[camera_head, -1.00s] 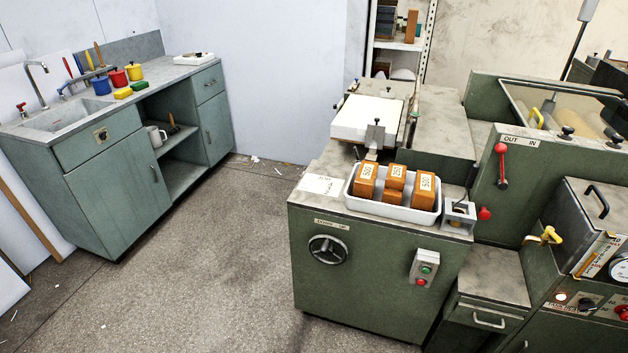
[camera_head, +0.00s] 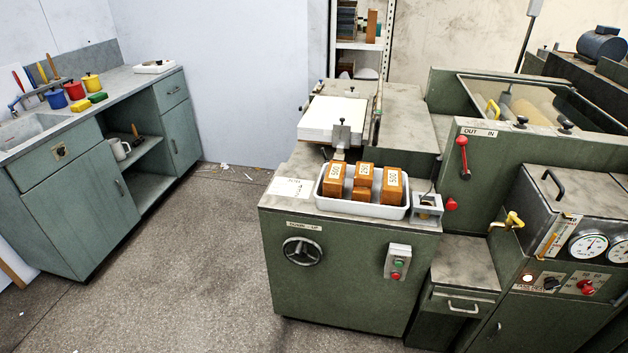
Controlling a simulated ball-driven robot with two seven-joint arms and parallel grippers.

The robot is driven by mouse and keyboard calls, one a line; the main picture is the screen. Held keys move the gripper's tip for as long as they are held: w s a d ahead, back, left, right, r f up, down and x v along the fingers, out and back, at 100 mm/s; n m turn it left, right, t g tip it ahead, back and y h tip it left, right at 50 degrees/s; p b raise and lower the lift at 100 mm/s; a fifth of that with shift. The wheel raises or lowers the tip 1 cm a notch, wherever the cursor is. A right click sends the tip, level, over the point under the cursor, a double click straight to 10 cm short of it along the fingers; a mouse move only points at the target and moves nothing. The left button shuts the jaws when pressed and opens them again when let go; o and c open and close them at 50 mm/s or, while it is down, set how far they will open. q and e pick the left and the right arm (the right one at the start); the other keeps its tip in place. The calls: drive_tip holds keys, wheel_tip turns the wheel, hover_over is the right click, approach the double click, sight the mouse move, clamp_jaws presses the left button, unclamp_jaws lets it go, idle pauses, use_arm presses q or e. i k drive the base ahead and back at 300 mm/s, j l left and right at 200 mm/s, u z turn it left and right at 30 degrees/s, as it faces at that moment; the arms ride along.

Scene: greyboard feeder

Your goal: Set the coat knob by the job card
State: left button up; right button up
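A white card (camera_head: 291,187) with small writing lies flat on the left end of the green feeder's top, left of a white tray; it may be the job card, but its writing is too small to read. On the front panel of the machine at the right are a black knob (camera_head: 551,283) and a red knob (camera_head: 586,287), with a lit lamp (camera_head: 527,278) to their left. The small labels there are unreadable, so I cannot tell which is the coat knob. Neither of my grippers is in view.
A white tray (camera_head: 362,209) with several labelled wooden blocks sits on the feeder (camera_head: 335,265). A red lever (camera_head: 463,158) and yellow valve handle (camera_head: 507,221) stick out. Dials (camera_head: 588,247) are at the right. Open floor (camera_head: 195,265) lies between feeder and sink cabinet (camera_head: 80,205).

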sight(567, 124)
drive_tip(key=l+z, duration=0.1)
drive_tip(key=z, duration=0.45)
drive_tip(key=i+l+z, duration=0.4)
drive_tip(key=l+z, duration=0.2)
drive_tip(key=l, duration=0.25)
drive_tip(key=i+l+z, duration=0.3)
